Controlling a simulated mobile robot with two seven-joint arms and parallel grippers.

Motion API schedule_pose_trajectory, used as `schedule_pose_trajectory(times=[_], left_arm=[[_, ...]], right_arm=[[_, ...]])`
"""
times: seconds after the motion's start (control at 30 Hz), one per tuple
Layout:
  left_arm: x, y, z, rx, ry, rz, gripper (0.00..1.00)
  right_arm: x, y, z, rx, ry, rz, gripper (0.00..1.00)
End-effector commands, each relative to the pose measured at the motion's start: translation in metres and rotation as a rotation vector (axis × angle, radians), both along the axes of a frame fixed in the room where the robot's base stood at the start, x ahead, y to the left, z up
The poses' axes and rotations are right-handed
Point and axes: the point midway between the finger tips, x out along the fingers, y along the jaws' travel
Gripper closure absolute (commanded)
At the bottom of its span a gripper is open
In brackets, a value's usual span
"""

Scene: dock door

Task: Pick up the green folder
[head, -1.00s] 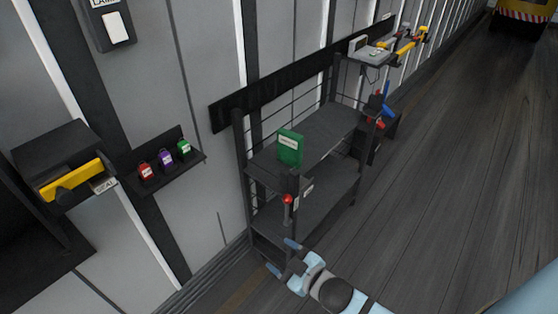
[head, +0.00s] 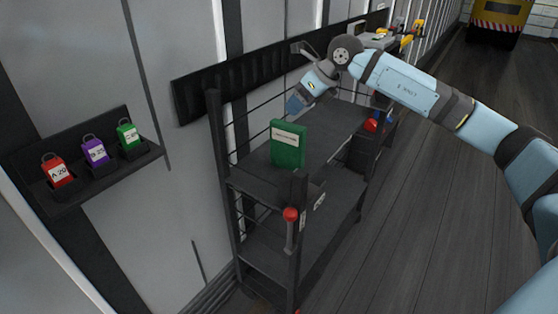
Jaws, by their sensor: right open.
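The green folder (head: 287,146) stands upright on the top shelf of the dark rack (head: 262,185), with a white label near its top. My right gripper (head: 297,104) is above the top shelf, just behind and above the folder in the picture. Its blue fingertip points down toward the shelf. The gripper is open and holds nothing, and it appears apart from the folder. My left gripper is not in view.
A wall shelf (head: 110,180) at left holds red (head: 57,171), purple (head: 95,151) and green (head: 129,134) tagged padlocks. A red-knobbed lever (head: 290,215) is at the rack's front corner. Rails line the rack's wall side. The floor (head: 430,215) at right is clear.

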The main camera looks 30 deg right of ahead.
Motion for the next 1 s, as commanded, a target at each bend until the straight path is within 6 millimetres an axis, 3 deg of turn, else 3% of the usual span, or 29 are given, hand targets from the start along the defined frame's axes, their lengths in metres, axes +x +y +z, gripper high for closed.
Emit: schedule_pose_trajectory(times=[0.03,0.1,0.2,0.5,0.87,1.0], left_arm=[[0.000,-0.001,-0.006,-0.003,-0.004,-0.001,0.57],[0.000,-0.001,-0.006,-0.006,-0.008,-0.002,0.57],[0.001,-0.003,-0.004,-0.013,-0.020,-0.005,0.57],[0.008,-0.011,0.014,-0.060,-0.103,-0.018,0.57],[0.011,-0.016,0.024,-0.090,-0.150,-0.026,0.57],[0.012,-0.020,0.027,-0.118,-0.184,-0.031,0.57]], right_arm=[[0.001,-0.016,0.003,-0.049,-0.010,-0.026,0.34],[0.001,-0.029,0.007,-0.091,-0.014,-0.047,0.34],[0.004,-0.034,0.003,-0.117,-0.014,-0.060,0.34],[0.033,-0.022,-0.044,-0.114,-0.015,-0.059,0.34],[0.046,-0.016,-0.069,-0.114,-0.015,-0.059,0.34],[0.053,-0.014,-0.088,-0.114,-0.014,-0.059,0.34]])
